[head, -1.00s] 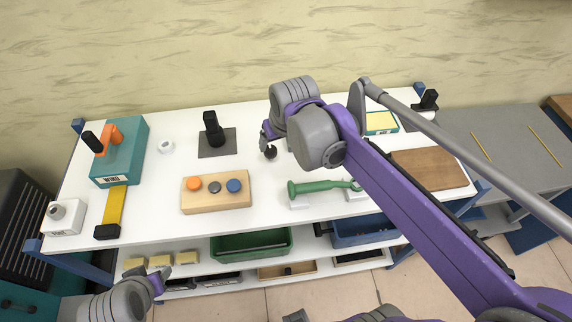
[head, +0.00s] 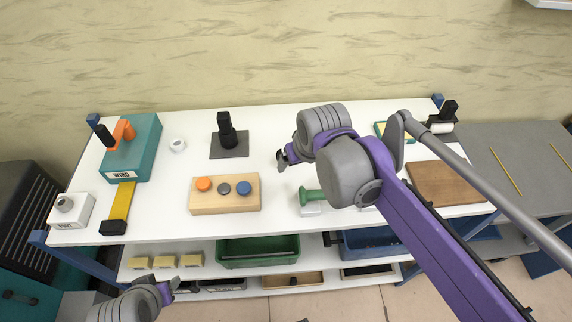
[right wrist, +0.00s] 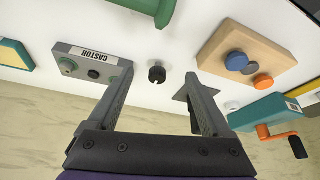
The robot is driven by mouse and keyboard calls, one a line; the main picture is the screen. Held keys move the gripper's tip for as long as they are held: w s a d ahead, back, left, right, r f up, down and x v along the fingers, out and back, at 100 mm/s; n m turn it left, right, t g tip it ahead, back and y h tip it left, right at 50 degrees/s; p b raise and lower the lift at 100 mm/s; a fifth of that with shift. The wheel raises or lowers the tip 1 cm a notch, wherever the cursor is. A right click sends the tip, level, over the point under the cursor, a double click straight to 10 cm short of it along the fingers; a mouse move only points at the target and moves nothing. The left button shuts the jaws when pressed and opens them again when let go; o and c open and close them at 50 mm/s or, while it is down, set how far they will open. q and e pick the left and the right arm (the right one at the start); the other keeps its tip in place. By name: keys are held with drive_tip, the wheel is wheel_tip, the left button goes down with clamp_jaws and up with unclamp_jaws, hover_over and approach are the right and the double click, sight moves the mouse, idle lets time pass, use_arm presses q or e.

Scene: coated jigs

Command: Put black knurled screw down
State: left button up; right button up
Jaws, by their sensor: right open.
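The black knurled screw (right wrist: 157,73) shows in the right wrist view against the white tabletop, between the two fingers and ahead of their tips. It appears to stand on the table. A clear gap shows on each side of it, and no finger touches it. My right gripper (right wrist: 162,78) is open and empty; in the head view it (head: 284,158) is over the middle of the table. I cannot tell the screw from the dark fingers there. My left gripper (head: 168,291) is low at the bottom left, below the table front; its jaws are unclear.
A wooden block (head: 225,204) with orange, grey and blue knobs lies front left of the right gripper. A grey CASTOR block (right wrist: 100,79), a green handled tool (head: 312,195), a black post (head: 227,131) on a dark plate and a teal box (head: 143,151) stand around.

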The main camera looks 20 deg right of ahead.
drive_tip(key=w+r, duration=0.2)
drive_tip(key=w, duration=0.4)
drive_tip(key=x, duration=0.3)
drive_tip(key=b+x, duration=0.1)
drive_tip(key=x, duration=0.6)
drive_tip(key=shift+s+d+f, duration=0.1)
drive_tip(key=shift+s+f, duration=0.1)
drive_tip(key=shift+s, duration=0.1)
drive_tip(key=shift+w+f, duration=0.15)
drive_tip(key=shift+f, duration=0.2)
use_arm(q)
drive_tip(key=shift+s+f, duration=0.15)
drive_tip(key=shift+f, duration=0.4)
drive_tip(key=shift+s+f, duration=0.15)
drive_tip(key=shift+f, duration=0.4)
use_arm(e)
clamp_jaws()
